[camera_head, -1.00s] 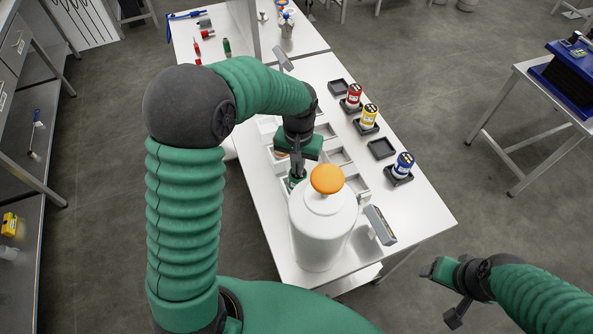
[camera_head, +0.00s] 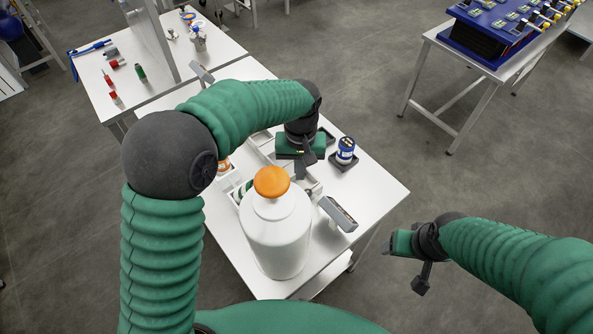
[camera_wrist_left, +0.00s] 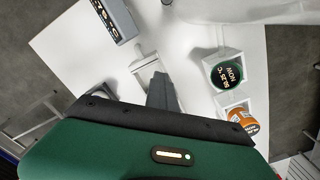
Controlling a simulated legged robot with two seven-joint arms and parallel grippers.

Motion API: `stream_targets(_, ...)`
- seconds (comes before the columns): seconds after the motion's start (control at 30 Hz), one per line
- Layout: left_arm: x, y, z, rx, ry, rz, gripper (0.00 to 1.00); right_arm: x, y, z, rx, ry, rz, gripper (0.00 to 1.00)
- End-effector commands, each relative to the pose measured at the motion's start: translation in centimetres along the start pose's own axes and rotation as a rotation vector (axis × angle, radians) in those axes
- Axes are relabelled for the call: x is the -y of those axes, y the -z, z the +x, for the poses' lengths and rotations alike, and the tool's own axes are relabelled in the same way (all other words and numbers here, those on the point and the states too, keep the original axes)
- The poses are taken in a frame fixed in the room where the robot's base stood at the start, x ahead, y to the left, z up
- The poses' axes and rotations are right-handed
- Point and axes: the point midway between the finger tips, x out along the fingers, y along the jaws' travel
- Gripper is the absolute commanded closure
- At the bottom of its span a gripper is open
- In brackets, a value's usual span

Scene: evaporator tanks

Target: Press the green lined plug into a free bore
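The green-lined plug (camera_wrist_left: 226,73), round with a dark lettered top, sits in a white square holder right of centre in the left wrist view. In the head view only a bit of it (camera_head: 243,190) shows left of the white canister, the rest being hidden. My left gripper (camera_head: 304,170) is over the bench, to the right of the plug and apart from it. One dark finger (camera_wrist_left: 162,92) shows in the wrist view, with no object seen in it; the finger gap is not clear. My right gripper (camera_head: 420,280) hangs off the bench at right; its opening is unclear.
A white canister (camera_head: 276,235) with an orange knob stands in front of the left gripper. A blue-banded plug (camera_head: 346,149) stands in a black holder just right of the gripper. An orange plug (camera_wrist_left: 238,116) is beside the green one. A grey display (camera_head: 338,214) stands at the bench edge.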

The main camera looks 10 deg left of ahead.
Motion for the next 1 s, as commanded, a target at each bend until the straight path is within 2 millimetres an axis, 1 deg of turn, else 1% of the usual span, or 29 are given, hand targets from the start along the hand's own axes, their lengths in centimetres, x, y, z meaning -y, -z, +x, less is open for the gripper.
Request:
stream_targets(0.07,-0.04,-0.04,-0.03,0.0,0.0,0.001,1.0,0.0,0.01,-0.01,0.0,0.0,0.0,0.32)
stream_targets(0.1,-0.03,-0.06,-0.04,-0.001,0.0,0.001,0.97,0.0,0.01,-0.01,0.0,0.0,0.0,0.32)
stream_targets(0.6,0.06,-0.01,-0.04,-0.001,-0.001,0.001,0.31,-0.01,0.0,-0.01,0.0,0.0,0.0,0.32)
stream_targets(0.7,0.05,-0.02,-0.05,-0.001,-0.001,0.001,0.2,-0.01,0.01,-0.01,0.0,0.0,0.0,0.32)
stream_targets(1.0,0.0,-0.02,-0.21,-0.002,0.0,0.001,0.2,-0.01,0.0,0.0,0.0,0.0,0.0,0.32)
